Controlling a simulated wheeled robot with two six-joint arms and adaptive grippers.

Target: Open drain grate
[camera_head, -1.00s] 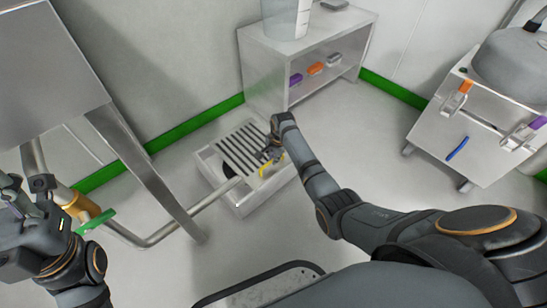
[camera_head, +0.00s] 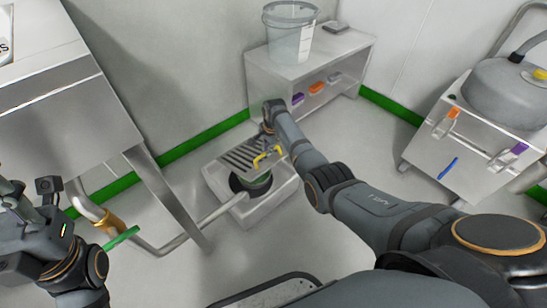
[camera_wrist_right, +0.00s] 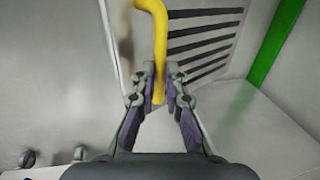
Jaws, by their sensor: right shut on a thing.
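The slotted metal drain grate (camera_head: 238,160) is tilted up over the square drain basin (camera_head: 262,208). A dark round opening with a green ring (camera_head: 256,188) shows in the basin below it. A yellow handle (camera_head: 270,154) is fixed to the grate. My right gripper (camera_head: 268,146) is at this handle; the arm link partly hides it. In the right wrist view the gripper (camera_wrist_right: 159,98) is shut on the yellow handle (camera_wrist_right: 159,40), with the slotted grate (camera_wrist_right: 203,35) behind. My left gripper (camera_head: 18,205) is at the left edge, away from the grate; its fingers are unclear.
A steel pipe (camera_head: 205,222) with a green-handled valve (camera_head: 120,238) runs to the basin. A steel cabinet (camera_head: 270,82) with a clear bucket (camera_head: 289,38) stands behind. A wheeled cart (camera_head: 450,140) with a grey vessel (camera_head: 505,90) is at right. Floor between them is clear.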

